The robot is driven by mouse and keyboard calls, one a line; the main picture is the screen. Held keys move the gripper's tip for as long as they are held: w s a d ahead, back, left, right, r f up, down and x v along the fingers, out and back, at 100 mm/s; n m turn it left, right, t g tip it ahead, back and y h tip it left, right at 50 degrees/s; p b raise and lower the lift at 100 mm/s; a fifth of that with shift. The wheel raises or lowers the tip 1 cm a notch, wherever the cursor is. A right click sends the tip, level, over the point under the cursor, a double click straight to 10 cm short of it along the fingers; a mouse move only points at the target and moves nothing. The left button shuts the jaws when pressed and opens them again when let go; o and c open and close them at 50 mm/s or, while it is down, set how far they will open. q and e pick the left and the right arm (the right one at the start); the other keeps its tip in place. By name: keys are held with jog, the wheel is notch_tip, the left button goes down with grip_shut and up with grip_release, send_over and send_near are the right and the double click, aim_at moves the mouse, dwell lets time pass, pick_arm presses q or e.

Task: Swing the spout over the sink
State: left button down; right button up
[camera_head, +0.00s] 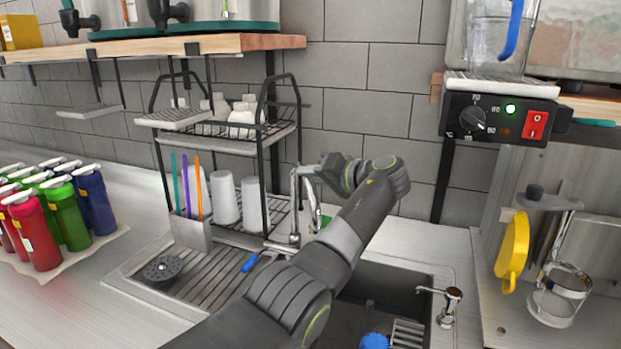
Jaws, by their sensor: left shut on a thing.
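The chrome spout (295,205) rises from the counter behind the sink, between the dish rack and the dark basin. My left gripper (313,172) is at its upper part and shut on it, reaching in from the right. My forearm and wrist cross in front of the sink (408,275) and hide part of the basin and the lower spout area. The spout's outlet end is partly hidden by the gripper, so its exact direction is hard to tell. My right gripper is not in view.
A black wire rack (268,150) with white cups stands just left of the spout. A ribbed drainboard (205,280) has a blue-handled tool. A small chrome tap (447,308) is at the sink's right edge. Colored bottles (68,212) stand left; a sealing machine (500,118) is right.

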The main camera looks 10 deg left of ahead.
pick_arm(q)
jog(key=shift+w+d+g, duration=0.1)
jog(key=shift+g, duration=0.2)
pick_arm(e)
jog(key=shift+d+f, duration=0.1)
pick_arm(q)
jog(key=c, duration=1.5)
grip_release()
jog(key=shift+c, duration=0.2)
